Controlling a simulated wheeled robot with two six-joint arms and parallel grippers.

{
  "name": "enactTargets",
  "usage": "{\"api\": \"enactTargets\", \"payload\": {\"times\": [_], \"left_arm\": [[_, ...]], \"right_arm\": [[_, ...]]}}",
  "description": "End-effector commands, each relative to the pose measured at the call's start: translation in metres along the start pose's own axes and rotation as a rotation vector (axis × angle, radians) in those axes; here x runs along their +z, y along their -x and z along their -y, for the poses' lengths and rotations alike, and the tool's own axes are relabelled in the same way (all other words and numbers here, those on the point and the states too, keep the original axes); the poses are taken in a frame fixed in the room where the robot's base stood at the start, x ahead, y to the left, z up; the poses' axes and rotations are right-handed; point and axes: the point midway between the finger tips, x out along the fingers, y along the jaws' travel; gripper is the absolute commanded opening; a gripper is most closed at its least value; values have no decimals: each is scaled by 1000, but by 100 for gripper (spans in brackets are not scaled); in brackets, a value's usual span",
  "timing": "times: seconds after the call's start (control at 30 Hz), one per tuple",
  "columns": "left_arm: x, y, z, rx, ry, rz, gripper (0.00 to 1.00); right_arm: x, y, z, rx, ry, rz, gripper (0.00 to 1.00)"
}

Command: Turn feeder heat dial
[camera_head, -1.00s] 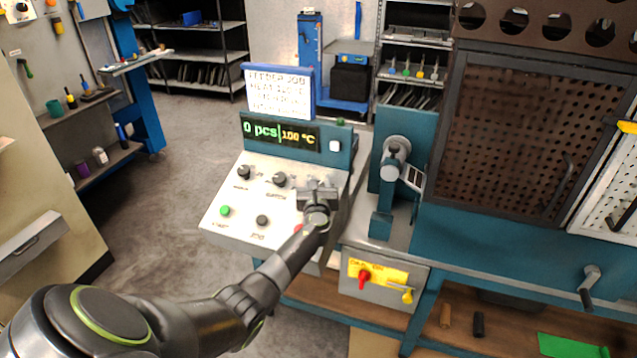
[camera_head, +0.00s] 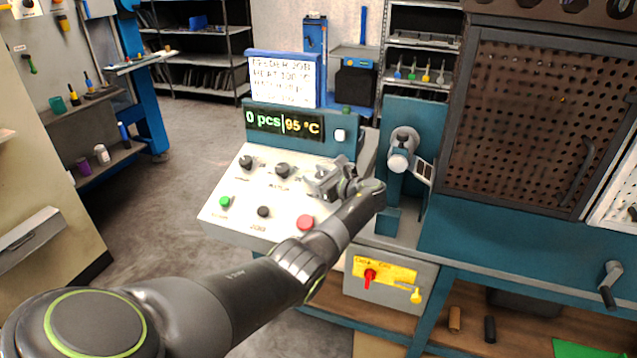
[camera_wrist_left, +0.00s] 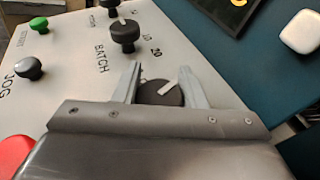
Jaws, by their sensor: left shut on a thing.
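The feeder panel (camera_head: 235,190) is a sloped light-grey face with several knobs and buttons. My left gripper (camera_head: 325,178) is over the dial at its right end. In the left wrist view, the heat dial (camera_wrist_left: 158,93), a dark round knob with a pale pointer mark, sits between the two fingers of the left gripper (camera_wrist_left: 158,88), which is shut on it. The gripper hides most of this dial in the head view. The display (camera_head: 284,124) reads 0 pcs and 95 °C. My right gripper is not in view.
Two other dark dials (camera_head: 246,162) (camera_head: 282,171) stand left of the gripper. A green button (camera_head: 224,202), a black button (camera_head: 263,212) and a red button (camera_head: 305,222) lie lower. A sign (camera_head: 283,80) stands above. A teal machine (camera_head: 405,112) is close on the right.

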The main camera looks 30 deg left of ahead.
Motion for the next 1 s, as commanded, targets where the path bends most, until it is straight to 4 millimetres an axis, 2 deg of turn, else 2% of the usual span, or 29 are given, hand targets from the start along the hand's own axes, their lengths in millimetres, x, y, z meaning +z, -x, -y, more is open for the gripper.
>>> {"api": "enactTargets", "payload": {"times": [0.03, 0.23, 0.83, 0.87, 1.0], "left_arm": [[-5, -1, -1, 24, 7, -3, 15], [-4, -1, -3, 94, 28, -9, 15], [-2, 0, -4, 126, 37, -12, 15], [-2, 0, -4, 126, 37, -12, 41], [-1, 0, -3, 125, 37, -11, 59]], "right_arm": [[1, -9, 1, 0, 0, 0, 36], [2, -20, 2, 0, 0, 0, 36], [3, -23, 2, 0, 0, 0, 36], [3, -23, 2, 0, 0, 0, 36], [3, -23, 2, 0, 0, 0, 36]]}}
